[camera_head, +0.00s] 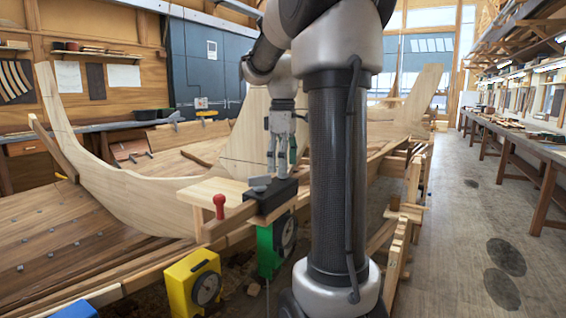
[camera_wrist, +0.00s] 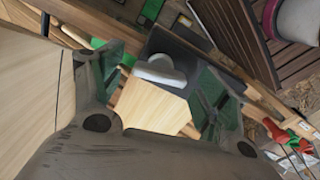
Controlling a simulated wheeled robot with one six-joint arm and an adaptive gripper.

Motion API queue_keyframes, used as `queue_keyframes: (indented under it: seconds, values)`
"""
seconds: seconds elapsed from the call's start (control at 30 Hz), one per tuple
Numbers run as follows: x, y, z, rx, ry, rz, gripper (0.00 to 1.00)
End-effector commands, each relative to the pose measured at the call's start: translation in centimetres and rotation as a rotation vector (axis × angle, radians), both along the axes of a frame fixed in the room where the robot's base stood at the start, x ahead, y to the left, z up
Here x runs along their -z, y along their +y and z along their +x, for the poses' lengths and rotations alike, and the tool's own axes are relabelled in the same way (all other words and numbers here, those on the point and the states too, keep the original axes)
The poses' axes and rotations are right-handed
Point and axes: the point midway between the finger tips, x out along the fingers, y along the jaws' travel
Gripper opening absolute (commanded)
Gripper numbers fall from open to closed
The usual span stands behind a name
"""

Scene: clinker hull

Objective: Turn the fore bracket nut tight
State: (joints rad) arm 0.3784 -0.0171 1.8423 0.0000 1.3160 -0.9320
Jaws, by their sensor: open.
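A pale grey piece that looks like a wing nut (camera_wrist: 160,70) sits on a black block (camera_wrist: 183,52) in the wrist view. It lies between the two spread fingers of my gripper (camera_wrist: 160,82), with a gap on either side. The fingers are open and hold nothing. In the head view my gripper (camera_head: 282,172) points down over the black block (camera_head: 276,198), and a grey piece (camera_head: 259,183) shows just left of the fingers. I cannot tell the exact height of the fingertips above the block.
A green box with a dial (camera_head: 268,248) and a yellow one (camera_head: 182,287) hang below. The planked hull (camera_head: 75,245) fills the left; the aisle (camera_head: 500,230) at right is clear.

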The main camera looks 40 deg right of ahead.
Motion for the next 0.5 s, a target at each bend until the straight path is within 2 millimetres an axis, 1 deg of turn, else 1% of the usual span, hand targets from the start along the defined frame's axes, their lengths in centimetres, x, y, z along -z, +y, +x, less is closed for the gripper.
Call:
queue_keyframes:
  seconds: [0.2, 0.27, 0.3, 0.43, 0.47, 0.5]
  values:
    - [0.04, -0.01, 0.01, 0.000, 0.000, 0.000, 0.75]
    - [0.03, 0.00, 0.01, 0.000, 0.000, 0.000, 0.64]
    - [0.03, 0.01, 0.01, 0.000, 0.000, 0.000, 0.57]
    - [0.02, 0.00, 0.01, 0.000, 0.000, 0.000, 0.33]
    - [0.02, -0.01, 0.01, 0.001, 0.000, 0.000, 0.30]
    - [0.02, 0.00, 0.01, 0.001, 0.000, 0.000, 0.30]
